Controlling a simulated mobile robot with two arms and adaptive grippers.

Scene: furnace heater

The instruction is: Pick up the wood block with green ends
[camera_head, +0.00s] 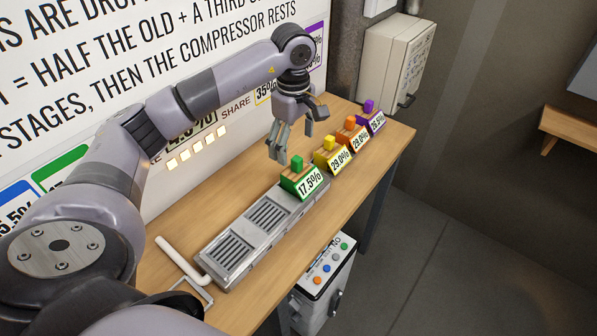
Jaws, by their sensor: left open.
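A green block (301,182) with a small green knob on top and a white label reading 17.5% sits at the far end of a grey slotted metal unit (262,236) on the wooden table. My left gripper (286,148) hangs above the table, pointing down. It is open and empty, just behind and above the green block, and apart from it as far as I can tell. My right gripper is not in view.
Yellow (327,156), orange (351,136) and purple (370,118) labelled blocks stand in a row beyond the green one. A pale bent handle (182,262) lies at the near left. A printed board (130,50) stands along the back. The table (397,141) is bare at its far right.

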